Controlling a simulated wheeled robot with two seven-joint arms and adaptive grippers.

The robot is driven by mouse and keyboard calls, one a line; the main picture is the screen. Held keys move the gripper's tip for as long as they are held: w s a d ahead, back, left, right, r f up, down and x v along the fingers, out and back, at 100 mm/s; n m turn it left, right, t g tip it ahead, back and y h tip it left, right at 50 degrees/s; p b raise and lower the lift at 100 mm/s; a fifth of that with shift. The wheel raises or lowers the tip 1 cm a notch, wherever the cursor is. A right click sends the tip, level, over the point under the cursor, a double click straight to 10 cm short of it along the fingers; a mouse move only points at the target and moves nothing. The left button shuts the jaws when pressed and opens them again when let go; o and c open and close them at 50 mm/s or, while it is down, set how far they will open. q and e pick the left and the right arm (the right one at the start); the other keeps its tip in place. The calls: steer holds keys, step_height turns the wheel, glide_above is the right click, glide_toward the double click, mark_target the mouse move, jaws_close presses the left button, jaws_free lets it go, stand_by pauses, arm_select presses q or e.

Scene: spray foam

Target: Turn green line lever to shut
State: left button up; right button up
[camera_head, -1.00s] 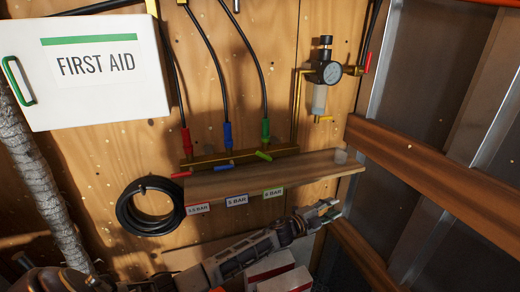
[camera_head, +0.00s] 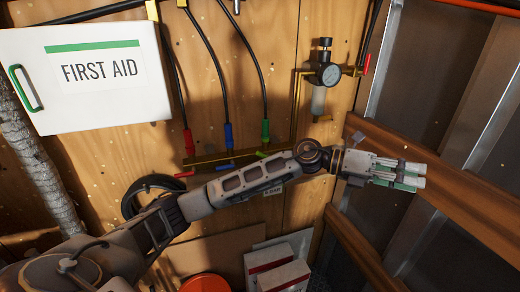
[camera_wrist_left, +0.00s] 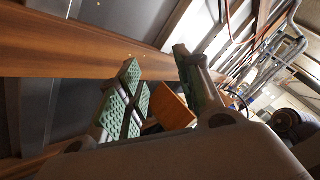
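The green line (camera_head: 265,131) is a black hose ending in a green fitting on the brass manifold (camera_head: 205,160). Its green lever (camera_head: 262,154) shows just above my left forearm, partly hidden by it. My left arm reaches across below the manifold. My left gripper (camera_head: 398,174) is to the right of the green lever and well away from it, beside a wooden rail. In the left wrist view its green-padded fingers (camera_wrist_left: 160,90) stand apart with nothing gripped between them. The lever is not seen in that view. My right gripper is not in view.
A red lever (camera_head: 185,174) and a blue fitting (camera_head: 229,134) are left of the green one. A gauge regulator (camera_head: 329,75) hangs above right. The shelf below is mostly hidden by my arm. A wooden rail (camera_head: 450,180) crosses the right wall.

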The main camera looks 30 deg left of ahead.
arm_select(q)
steer(key=w+a+f+m+g+y, duration=0.1)
steer(key=w+a+f+m+y, duration=0.15)
steer(key=a+y, duration=0.45)
steer(key=w+a+f+m+y, duration=0.1)
steer(key=a+f+m+y, duration=0.2)
steer(key=a, duration=0.5)
steer(key=a+r+n+y, duration=0.1)
steer(key=a+r+y, duration=0.3)
steer(key=a, duration=0.8)
steer(key=a+r+n+y, duration=0.2)
steer(key=a+r+y, duration=0.3)
steer(key=a, duration=0.7)
steer(key=shift+s+r+y, duration=0.3)
steer(key=shift+s+r, duration=0.05)
steer(key=shift+r, duration=0.4)
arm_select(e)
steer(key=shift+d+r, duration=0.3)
arm_select(q)
steer(key=shift+f, duration=0.1)
